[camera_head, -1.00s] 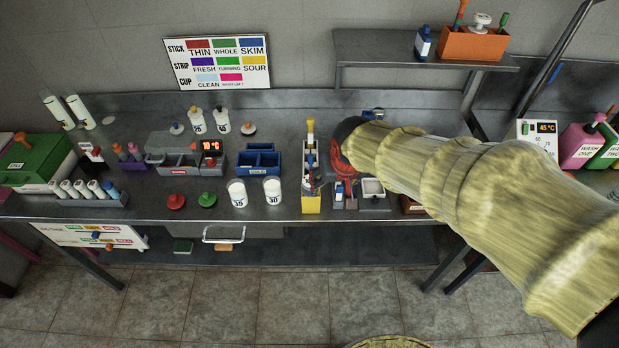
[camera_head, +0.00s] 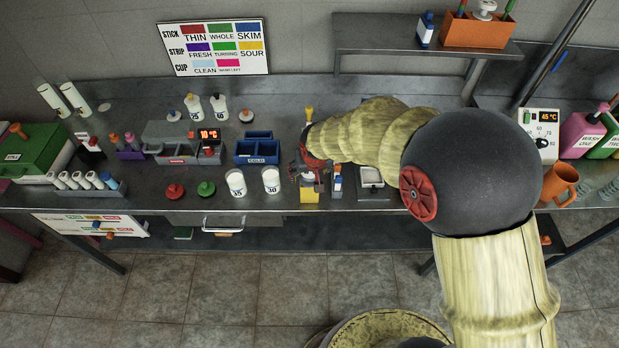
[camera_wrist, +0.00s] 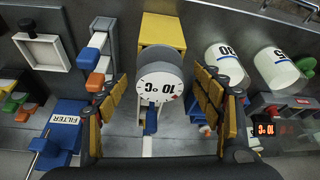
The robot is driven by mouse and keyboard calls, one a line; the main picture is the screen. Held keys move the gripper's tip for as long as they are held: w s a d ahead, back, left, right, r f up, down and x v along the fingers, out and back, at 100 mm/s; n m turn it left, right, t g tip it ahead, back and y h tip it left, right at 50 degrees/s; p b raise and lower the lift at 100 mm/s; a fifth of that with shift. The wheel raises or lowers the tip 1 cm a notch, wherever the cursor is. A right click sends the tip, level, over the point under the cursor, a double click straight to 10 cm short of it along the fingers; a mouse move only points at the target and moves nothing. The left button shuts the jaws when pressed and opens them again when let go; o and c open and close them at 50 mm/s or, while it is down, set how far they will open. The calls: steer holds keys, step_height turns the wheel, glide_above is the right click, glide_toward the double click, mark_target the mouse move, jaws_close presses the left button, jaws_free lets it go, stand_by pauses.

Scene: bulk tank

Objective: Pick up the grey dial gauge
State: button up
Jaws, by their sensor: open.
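The grey dial gauge (camera_wrist: 160,82) shows in the wrist view as a short grey cylinder with a white face marked 10 °C, upside down in that view. It stands in front of a yellow block (camera_wrist: 163,31), with a blue part below its face. My gripper (camera_wrist: 155,92) is open, with one padded finger on each side of the gauge and visible gaps between. In the head view, my gripper (camera_head: 308,172) is over the yellow holder (camera_head: 309,194) on the bench; the gauge is hard to make out there.
Two white cups (camera_head: 236,183) and a blue bin (camera_head: 257,150) stand left of my gripper. A blue-and-white tool (camera_head: 337,181) and a square tray (camera_head: 371,178) sit close on its right. A blue filter box (camera_wrist: 63,124) shows in the wrist view.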

steer(key=shift+f, duration=0.1)
steer(key=shift+c, duration=1.3)
steer(key=c, duration=1.1)
